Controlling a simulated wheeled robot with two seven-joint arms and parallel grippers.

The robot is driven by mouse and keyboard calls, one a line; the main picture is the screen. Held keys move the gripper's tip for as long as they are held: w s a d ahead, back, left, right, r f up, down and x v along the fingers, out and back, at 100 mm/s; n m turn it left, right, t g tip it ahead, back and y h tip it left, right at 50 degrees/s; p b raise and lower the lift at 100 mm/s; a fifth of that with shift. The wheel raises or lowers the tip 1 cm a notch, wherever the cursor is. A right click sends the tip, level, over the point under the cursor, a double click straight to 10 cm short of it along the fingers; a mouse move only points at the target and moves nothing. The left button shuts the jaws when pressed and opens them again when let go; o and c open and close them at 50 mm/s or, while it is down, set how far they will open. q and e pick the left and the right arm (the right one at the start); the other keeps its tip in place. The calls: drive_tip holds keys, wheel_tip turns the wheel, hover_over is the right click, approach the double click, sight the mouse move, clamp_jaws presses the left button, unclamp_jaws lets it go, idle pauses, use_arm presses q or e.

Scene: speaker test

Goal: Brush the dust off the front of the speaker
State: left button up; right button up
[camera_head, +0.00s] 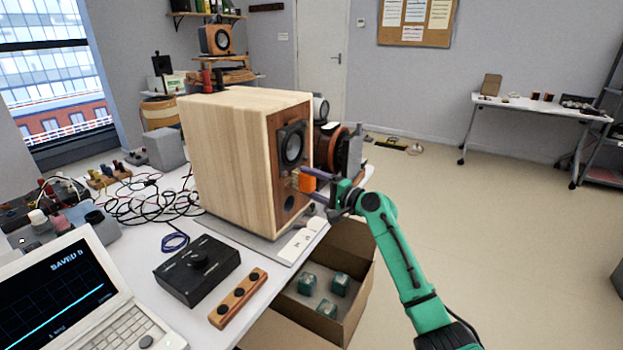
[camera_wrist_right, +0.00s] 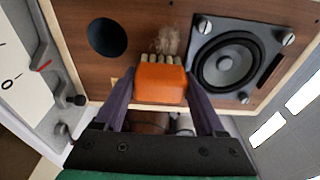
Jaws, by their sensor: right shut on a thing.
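The wooden speaker (camera_head: 235,150) stands on the table, its darker brown front panel (camera_wrist_right: 150,25) facing right in the head view. The front carries a round driver (camera_wrist_right: 230,62) and a dark round port (camera_wrist_right: 106,37). A faint greyish dust patch (camera_wrist_right: 168,41) lies between them. My right gripper (camera_head: 314,184) is shut on the orange brush (camera_wrist_right: 161,84), just in front of the panel. The pale bristles (camera_wrist_right: 163,59) point at the panel at the edge of the dust; I cannot tell whether they touch. My left gripper is not in view.
An open cardboard box (camera_head: 352,302) with teal items stands below the table's right edge. A black control box (camera_head: 197,270), a wooden knob strip (camera_head: 238,298), a laptop (camera_head: 75,295) and tangled cables (camera_head: 150,200) crowd the table.

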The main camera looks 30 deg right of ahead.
drive_tip(key=shift+s+a+r+p, duration=0.15)
drive_tip(key=shift+s+a+p, duration=0.1)
drive_tip(key=shift+a+p, duration=0.15)
drive_tip(key=shift+s+a+r+p, duration=0.1)
drive_tip(key=shift+s+a+p, duration=0.15)
drive_tip(key=shift+a, duration=0.2)
drive_tip(key=shift+s+a+f, duration=0.1)
drive_tip(key=shift+a, duration=0.05)
drive_tip(key=a+p, duration=0.1)
drive_tip(key=s+a+p, duration=0.1)
drive_tip(key=p, duration=0.1)
drive_tip(key=shift+s+a, duration=0.2)
drive_tip(key=shift+a, duration=0.1)
drive_tip(key=shift+s+a, duration=0.15)
drive_tip(key=shift+a, duration=0.15)
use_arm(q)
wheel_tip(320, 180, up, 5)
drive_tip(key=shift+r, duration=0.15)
use_arm(e)
drive_tip(key=shift+s+d+f, duration=0.2)
drive_tip(key=shift+s+d, duration=0.1)
drive_tip(key=shift+s, duration=0.1)
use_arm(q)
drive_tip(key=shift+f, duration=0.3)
use_arm(e)
drive_tip(key=shift+d+v, duration=0.15)
drive_tip(key=shift+v, duration=1.05)
drive_tip(key=shift+d+v, duration=0.15)
drive_tip(key=shift+v, duration=1.05)
drive_tip(key=shift+w+r, duration=0.1)
